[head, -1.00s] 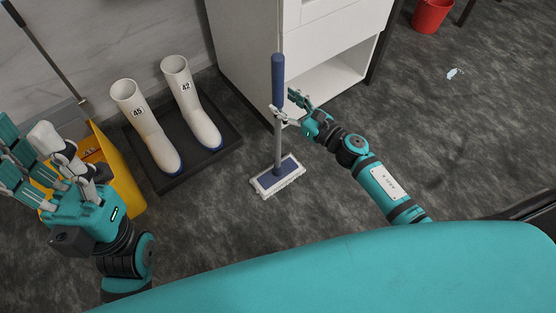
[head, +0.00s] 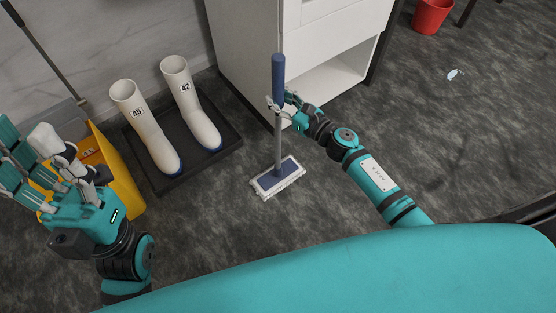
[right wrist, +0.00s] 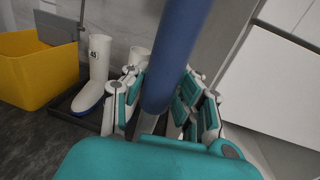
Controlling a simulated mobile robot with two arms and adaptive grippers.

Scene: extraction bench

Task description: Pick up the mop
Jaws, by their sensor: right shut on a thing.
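The mop (head: 278,140) stands upright on the dark floor in the head view, with a blue grip (head: 278,78) at the top, a grey pole and a flat white-fringed head (head: 277,178). My right gripper (head: 281,105) is shut on the mop's pole just below the blue grip. In the right wrist view the blue grip (right wrist: 178,50) rises between the fingers of my right gripper (right wrist: 158,108). My left gripper (head: 40,160) is at the left of the head view, fingers spread open and empty, in front of the yellow bucket.
A yellow bucket (head: 125,185) with a pole stands at the left. White boots (head: 150,130) stand on a black tray (head: 225,135). A white cabinet (head: 240,50) is behind the mop. A red bucket (head: 432,14) is at the far right. Floor to the right is mostly clear.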

